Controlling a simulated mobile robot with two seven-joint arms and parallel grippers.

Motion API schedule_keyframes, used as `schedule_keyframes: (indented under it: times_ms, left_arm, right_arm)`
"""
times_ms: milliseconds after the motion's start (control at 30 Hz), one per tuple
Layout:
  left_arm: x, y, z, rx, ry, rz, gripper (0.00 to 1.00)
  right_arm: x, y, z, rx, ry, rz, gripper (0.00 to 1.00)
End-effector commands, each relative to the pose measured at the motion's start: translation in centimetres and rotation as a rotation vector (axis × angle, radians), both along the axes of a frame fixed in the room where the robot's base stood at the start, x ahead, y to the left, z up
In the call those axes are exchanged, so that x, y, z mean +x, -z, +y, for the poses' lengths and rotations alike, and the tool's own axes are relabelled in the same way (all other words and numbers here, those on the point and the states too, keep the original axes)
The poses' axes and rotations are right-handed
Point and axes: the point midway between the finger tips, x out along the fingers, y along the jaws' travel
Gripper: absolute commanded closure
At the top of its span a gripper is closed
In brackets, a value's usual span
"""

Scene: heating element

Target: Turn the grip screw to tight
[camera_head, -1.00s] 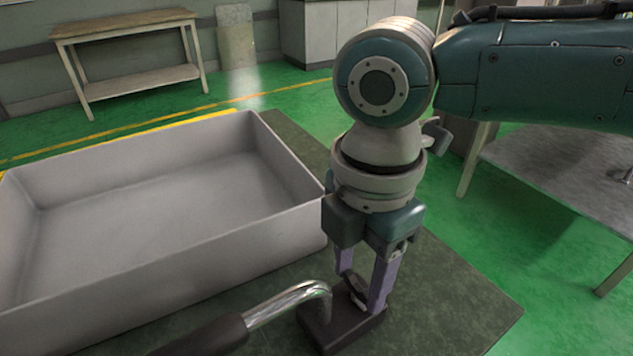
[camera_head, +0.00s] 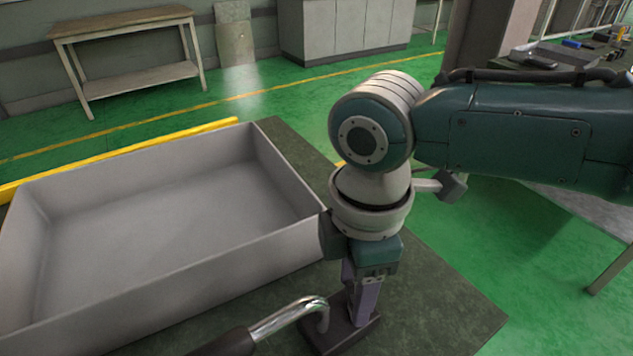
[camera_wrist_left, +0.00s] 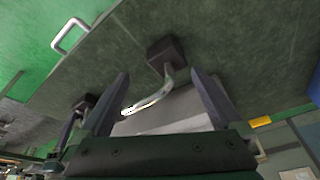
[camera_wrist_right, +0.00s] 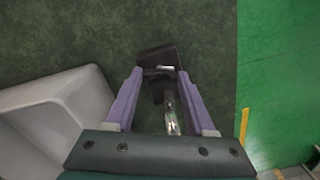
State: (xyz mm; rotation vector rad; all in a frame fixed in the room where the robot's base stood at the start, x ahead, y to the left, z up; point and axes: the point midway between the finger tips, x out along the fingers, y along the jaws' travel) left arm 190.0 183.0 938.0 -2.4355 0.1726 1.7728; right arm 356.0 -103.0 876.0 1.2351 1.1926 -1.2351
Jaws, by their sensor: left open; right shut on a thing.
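A dark block (camera_head: 341,333) stands on the dark green table top, right of the grey tray. A bent chrome rod (camera_head: 290,316) with a black handle (camera_head: 228,343) joins this block. My right gripper (camera_head: 359,318) points down over the block and is shut on the grip screw, which its fingers mostly hide in the head view. In the right wrist view, the dark grip screw (camera_wrist_right: 156,87) shows between the purple fingers. My left gripper is outside the head view; in the left wrist view its fingers (camera_wrist_left: 163,80) are open, with the chrome rod visible beyond them.
The large grey tray (camera_head: 165,275) fills the left of the table, close to my right gripper. Bare table top (camera_head: 430,300) lies right of the block. A wooden side table (camera_head: 130,50) and grey cabinets (camera_head: 345,28) stand far back on the green floor.

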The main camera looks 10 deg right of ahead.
Motion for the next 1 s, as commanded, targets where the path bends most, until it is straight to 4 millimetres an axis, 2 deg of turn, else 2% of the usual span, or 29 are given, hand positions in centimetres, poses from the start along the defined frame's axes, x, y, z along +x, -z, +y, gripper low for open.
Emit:
schedule_keyframes:
  times_ms: [33,400,1000]
  left_arm:
    - [0.0,-0.9,-0.1,-0.003,-0.001,-0.001,0.00]
    - [0.0,-3.2,-0.1,-0.005,-0.004,0.000,0.00]
    - [0.0,-5.5,0.1,0.005,0.004,-0.001,0.00]
  right_arm:
    - [-0.1,-0.4,0.1,0.002,0.046,0.003,1.00]
    - [0.0,-0.3,0.1,0.001,0.399,0.002,1.00]
    - [0.0,-0.2,0.1,0.001,0.942,0.002,1.00]
